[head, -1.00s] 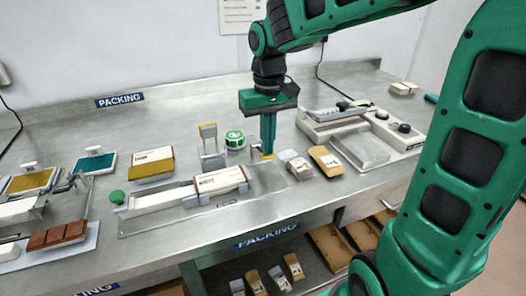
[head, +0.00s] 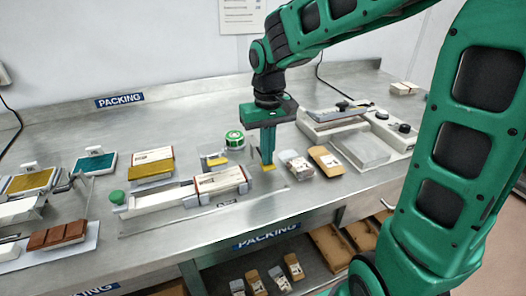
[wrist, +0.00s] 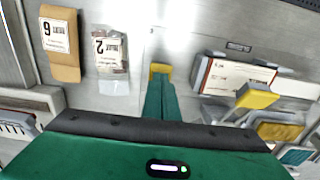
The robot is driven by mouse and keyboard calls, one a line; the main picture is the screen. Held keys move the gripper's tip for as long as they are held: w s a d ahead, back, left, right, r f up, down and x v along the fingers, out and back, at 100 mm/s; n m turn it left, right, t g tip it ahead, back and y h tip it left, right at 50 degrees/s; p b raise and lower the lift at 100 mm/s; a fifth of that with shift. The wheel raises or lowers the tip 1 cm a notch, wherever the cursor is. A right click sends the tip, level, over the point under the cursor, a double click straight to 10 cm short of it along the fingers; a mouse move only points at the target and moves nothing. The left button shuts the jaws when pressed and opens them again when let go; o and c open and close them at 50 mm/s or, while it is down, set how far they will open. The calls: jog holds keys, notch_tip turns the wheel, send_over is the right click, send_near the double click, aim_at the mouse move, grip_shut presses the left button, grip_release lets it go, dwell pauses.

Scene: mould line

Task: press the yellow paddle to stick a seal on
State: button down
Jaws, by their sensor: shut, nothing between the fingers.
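The yellow paddle (head: 268,168) is at the foot of my gripper (head: 267,162), right of the carton slide. My gripper is shut and points straight down with its tips on the paddle, covering part of it. In the wrist view the paddle (wrist: 160,69) shows just beyond the fingertips (wrist: 158,80). A yellow-topped pad arm (head: 217,160) leans low beside a white carton (head: 221,180) on the slide. It also shows at the carton's edge in the wrist view (wrist: 257,96). I cannot tell whether the pad touches the carton. A green-and-white roll (head: 235,140) stands behind.
Two small packets, one clear (head: 297,164) and one brown (head: 325,161), lie right of my gripper. A sealing machine (head: 361,137) stands beyond them. A yellow-fronted box (head: 151,163) and stamp pads (head: 95,162) are at left.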

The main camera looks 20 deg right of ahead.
jog(key=shift+f, duration=0.45)
notch_tip(320, 180, up, 10)
dwell(1.5)
dwell(0.4)
jog(key=s+d+f+m, duration=0.3)
jog(key=s+d, duration=0.5)
jog(key=s, duration=0.3)
jog(key=s+d+f+m, duration=0.3)
jog(key=s+d+f, duration=0.3)
jog(key=s+d, duration=0.3)
jog(key=s, duration=0.3)
jog(key=shift+s+d+f, duration=0.2)
jog(key=shift+s, duration=0.05)
